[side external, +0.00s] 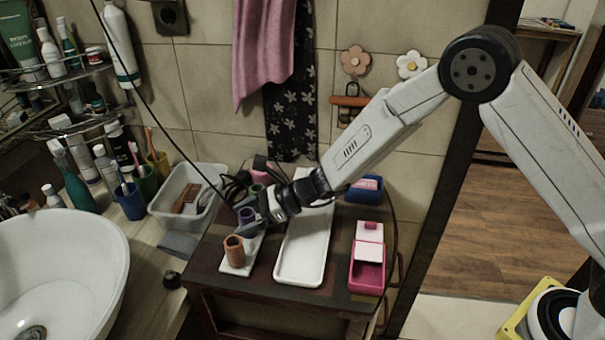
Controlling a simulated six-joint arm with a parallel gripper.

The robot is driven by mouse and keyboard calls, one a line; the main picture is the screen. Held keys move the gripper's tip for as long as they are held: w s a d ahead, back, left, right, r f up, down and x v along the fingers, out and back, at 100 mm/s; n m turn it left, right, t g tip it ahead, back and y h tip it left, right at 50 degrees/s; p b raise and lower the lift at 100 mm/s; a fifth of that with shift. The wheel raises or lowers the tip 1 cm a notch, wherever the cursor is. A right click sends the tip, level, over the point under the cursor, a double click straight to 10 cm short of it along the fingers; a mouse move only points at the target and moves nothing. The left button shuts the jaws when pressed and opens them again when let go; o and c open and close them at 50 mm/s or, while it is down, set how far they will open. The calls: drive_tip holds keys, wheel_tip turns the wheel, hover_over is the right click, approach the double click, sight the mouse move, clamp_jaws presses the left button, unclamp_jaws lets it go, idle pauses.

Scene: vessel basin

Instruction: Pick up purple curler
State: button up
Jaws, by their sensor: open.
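The purple curler (246,215) stands on a narrow white holder (235,268) on a dark wooden cabinet top. An orange-brown curler (234,251) stands in front of it, and a green curler (257,190) stands behind it. My gripper (248,208) is at the purple curler, reaching in from the right, and hides part of it. Its jaws are open. I cannot tell from this view whether the fingers are around the curler or touching it.
A long white tray (301,274) lies right of the holder. An open pink box (367,275) and a blue container (364,195) stand further right. A clear bin (165,206) with a brush is at left. A dark cable loops behind my gripper. A white basin (105,260) is far left.

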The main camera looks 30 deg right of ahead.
drive_tip(key=shift+x, duration=0.75)
clamp_jaws()
